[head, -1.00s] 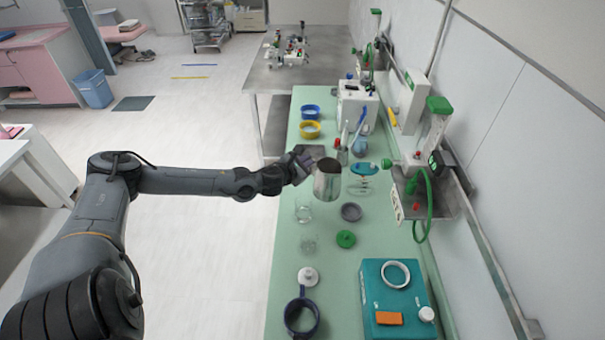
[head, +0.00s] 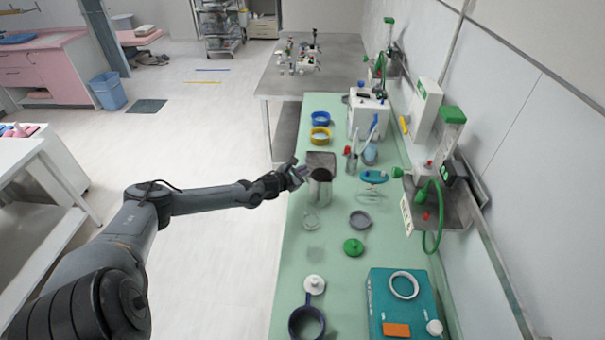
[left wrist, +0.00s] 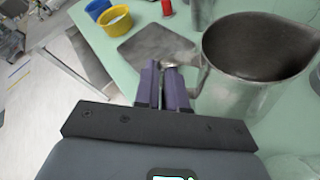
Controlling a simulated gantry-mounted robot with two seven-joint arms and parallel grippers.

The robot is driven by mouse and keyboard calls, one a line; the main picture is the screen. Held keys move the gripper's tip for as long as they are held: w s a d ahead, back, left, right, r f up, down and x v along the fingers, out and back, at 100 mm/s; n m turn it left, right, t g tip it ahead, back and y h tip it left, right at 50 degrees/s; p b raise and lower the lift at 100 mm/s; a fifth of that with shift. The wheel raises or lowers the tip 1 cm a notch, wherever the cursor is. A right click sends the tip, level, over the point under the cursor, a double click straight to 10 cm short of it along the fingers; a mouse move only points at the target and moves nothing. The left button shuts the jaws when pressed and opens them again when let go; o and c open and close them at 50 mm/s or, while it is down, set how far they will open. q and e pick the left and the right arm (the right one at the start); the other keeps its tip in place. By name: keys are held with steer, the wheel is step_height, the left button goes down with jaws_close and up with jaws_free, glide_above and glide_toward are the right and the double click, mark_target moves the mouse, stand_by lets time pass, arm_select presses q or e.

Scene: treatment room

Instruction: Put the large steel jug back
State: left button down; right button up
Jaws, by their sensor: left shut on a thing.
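The large steel jug (head: 320,190) is upright over the green counter (head: 290,262), just in front of a dark square plate (head: 322,158). My left gripper (head: 300,173) is at the jug's left side, shut on its handle. In the left wrist view the purple fingers (left wrist: 167,78) close on the handle, and the open-mouthed jug (left wrist: 245,90) is to their right. The plate (left wrist: 150,46) lies beyond the fingers, its surface bare. I cannot tell whether the jug's base touches the counter. My right gripper is not in view.
Blue (head: 320,116) and yellow (head: 320,134) bowls stand behind the plate. Clear glassware (head: 311,220), a grey dish (head: 360,219) and a green lid (head: 353,247) are in front. A blue-topped item (head: 373,176) is close on the right. A teal device (head: 400,308) stands nearer.

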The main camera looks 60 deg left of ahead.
arm_select(q)
steer(key=shift+w+f, duration=0.1)
steer(key=shift+f, duration=0.15)
steer(key=shift+f, duration=0.2)
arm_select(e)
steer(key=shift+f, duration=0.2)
arm_select(q)
steer(key=c, duration=1.2)
jaws_free()
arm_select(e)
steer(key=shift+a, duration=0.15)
arm_select(q)
steer(key=shift+r, duration=0.15)
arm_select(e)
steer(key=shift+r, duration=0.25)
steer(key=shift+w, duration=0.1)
arm_select(q)
steer(key=p+v, duration=0.1)
steer(key=v, duration=0.6)
steer(key=shift+s+p, duration=0.3)
steer(key=shift+p, duration=0.05)
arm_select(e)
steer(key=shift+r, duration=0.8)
arm_select(q)
steer(key=shift+d, duration=0.1)
